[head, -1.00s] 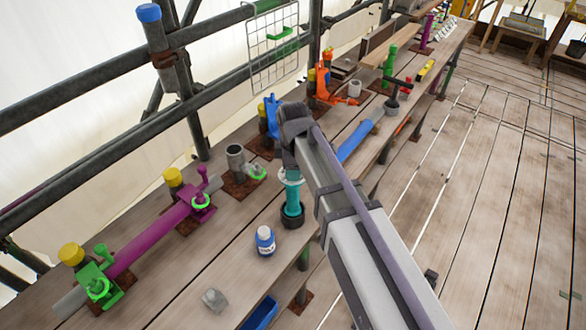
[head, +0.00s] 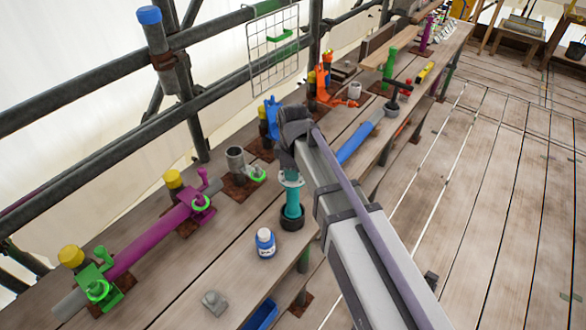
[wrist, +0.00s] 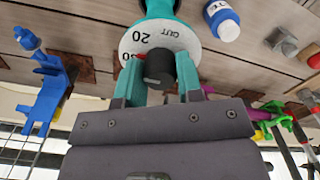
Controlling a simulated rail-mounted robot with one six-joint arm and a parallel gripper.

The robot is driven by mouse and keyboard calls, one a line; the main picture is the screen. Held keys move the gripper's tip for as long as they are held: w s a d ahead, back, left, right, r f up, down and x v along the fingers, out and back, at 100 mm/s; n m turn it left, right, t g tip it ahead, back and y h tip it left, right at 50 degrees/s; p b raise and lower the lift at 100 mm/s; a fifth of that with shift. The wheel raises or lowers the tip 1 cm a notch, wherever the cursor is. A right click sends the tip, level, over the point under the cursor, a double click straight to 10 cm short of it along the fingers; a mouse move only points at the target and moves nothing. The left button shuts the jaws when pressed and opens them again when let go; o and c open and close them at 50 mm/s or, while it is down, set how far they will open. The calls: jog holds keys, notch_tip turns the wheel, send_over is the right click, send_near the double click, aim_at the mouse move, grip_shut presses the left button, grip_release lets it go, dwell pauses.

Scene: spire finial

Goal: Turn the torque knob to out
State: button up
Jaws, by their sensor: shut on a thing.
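The torque knob (wrist: 159,69) is a black cylinder on a white dial (wrist: 150,40). The dial reads 20, OUT and, partly covered, what looks like 30. A red mark (wrist: 140,57) shows beside the knob, on the side of the 20 and 30 rather than OUT. The dial belongs to a teal tool (head: 292,205) standing upright in a black ring on the bench. My gripper (wrist: 162,78) has its teal fingers on both sides of the knob, shut on it.
A blue-and-white bottle (head: 265,243) and a grey block (head: 214,303) stand nearby on the bench. A grey tube (head: 236,163) and a blue clamp (head: 271,117) stand behind the tool. A purple tube (head: 150,243) with green clamps lies at left.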

jog(key=m, duration=1.3)
jog(key=shift+m, duration=2.5)
jog(key=o, duration=0.9)
